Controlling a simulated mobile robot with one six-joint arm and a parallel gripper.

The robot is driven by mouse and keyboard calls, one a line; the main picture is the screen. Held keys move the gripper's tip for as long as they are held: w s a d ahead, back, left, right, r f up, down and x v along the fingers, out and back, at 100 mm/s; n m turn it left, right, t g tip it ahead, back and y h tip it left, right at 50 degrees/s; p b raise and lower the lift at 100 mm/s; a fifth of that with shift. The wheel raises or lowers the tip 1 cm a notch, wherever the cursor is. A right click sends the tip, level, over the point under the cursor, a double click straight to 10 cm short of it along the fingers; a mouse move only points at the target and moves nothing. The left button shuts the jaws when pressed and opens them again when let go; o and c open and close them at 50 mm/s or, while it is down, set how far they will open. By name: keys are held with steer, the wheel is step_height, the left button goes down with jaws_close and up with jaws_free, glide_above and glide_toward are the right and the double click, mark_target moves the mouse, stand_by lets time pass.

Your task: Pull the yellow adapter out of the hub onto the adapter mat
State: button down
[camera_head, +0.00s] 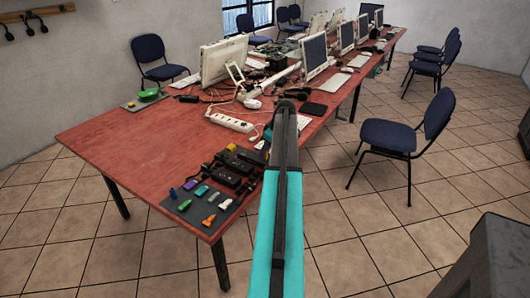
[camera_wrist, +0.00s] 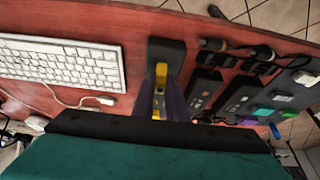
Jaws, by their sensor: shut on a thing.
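In the wrist view my gripper (camera_wrist: 160,108) points down with its blurred fingers shut on the yellow adapter (camera_wrist: 161,74). The adapter is a narrow yellow piece in line with the near part of a black hub block (camera_wrist: 166,47). I cannot tell whether it is still seated in the hub.
More black blocks (camera_wrist: 204,92) with cables stand between hub and mat. A small yellow spot (camera_head: 231,147) shows on a block in the head view. A white keyboard (camera_wrist: 62,62) lies left of the hub. A white power strip (camera_head: 231,123) and monitors stand farther back.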

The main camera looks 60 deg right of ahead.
steer(key=shift+r+p, duration=0.7)
steer(key=shift+r, duration=0.75)
